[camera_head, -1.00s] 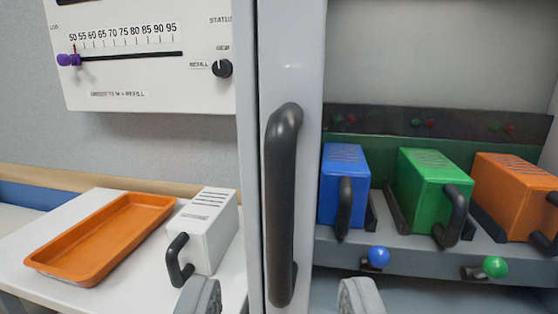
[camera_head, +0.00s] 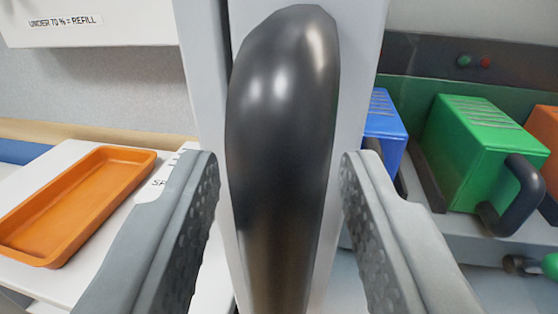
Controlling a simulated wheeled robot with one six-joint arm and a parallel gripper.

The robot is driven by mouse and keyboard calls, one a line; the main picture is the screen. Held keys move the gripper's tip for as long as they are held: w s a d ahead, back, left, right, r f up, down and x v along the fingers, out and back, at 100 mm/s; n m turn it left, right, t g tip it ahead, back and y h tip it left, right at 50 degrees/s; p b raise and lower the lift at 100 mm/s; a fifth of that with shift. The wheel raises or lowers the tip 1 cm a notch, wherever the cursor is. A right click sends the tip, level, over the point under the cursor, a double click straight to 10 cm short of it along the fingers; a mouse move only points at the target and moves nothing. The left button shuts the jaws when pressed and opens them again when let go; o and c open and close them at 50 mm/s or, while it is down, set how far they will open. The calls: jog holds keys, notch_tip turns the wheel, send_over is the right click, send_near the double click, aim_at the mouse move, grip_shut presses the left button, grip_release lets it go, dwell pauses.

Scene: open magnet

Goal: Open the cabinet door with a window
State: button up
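The cabinet door's light grey frame edge (camera_head: 209,70) stands upright in the middle of the view. Its thick dark vertical handle (camera_head: 280,130) fills the centre, very close to the camera. My gripper (camera_head: 280,178) is open, with one grey finger to the left of the handle and one to the right. Gaps show between the handle and both fingertips. The handle's lower end is out of view. Through the window I see the cabinet interior at right, with a blue box (camera_head: 384,122), a green box (camera_head: 476,135) and part of an orange box (camera_head: 542,130).
A white panel (camera_head: 120,22) hangs on the wall above. A green knob (camera_head: 550,265) shows at lower right.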

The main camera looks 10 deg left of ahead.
grip_shut()
dwell(0.3)
